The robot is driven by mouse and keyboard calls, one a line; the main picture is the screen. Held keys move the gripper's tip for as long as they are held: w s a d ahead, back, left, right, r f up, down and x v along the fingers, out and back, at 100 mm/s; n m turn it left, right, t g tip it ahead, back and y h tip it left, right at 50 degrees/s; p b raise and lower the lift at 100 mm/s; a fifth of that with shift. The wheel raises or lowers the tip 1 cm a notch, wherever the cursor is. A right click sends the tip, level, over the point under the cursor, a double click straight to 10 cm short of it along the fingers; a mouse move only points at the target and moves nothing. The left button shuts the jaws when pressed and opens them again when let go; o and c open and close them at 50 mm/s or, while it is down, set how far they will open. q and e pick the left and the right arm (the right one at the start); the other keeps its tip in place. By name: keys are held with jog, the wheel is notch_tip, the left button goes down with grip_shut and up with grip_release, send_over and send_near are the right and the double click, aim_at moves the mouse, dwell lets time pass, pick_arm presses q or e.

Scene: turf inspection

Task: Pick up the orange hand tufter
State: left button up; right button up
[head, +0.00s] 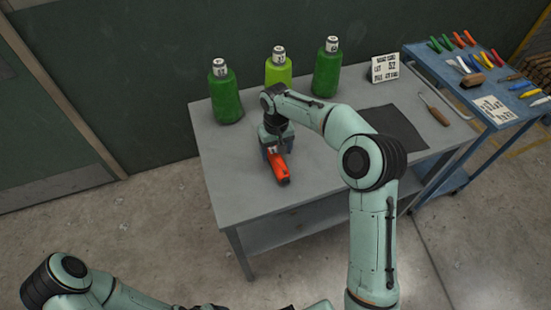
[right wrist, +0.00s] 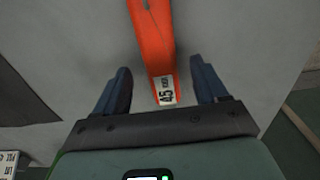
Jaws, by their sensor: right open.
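The orange hand tufter (head: 280,168) lies on the grey table near its left front part. In the right wrist view the orange tufter (right wrist: 154,45) runs down from the top edge, with a white label marked 45 on its near end. My right gripper (head: 272,150) is over the tufter's far part and hides it in the head view. In the right wrist view my right gripper (right wrist: 164,78) is open, with one dark blue finger on each side of the tufter and a gap to both. My left gripper is not visible; only part of my left arm shows at bottom left.
Several green yarn cones (head: 226,97) stand along the table's (head: 215,165) back edge. A white sign (head: 384,68), a dark mat (head: 393,127) and a wooden-handled tool (head: 434,112) are at the right. A blue cart (head: 425,57) with coloured tools stands beyond.

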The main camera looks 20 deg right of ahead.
aim_at(275, 155)
notch_tip(275, 155, down, 3)
jog(key=shift+w+f, duration=0.1)
jog(key=shift+f, duration=0.1)
jog(key=shift+r, duration=0.1)
grip_shut()
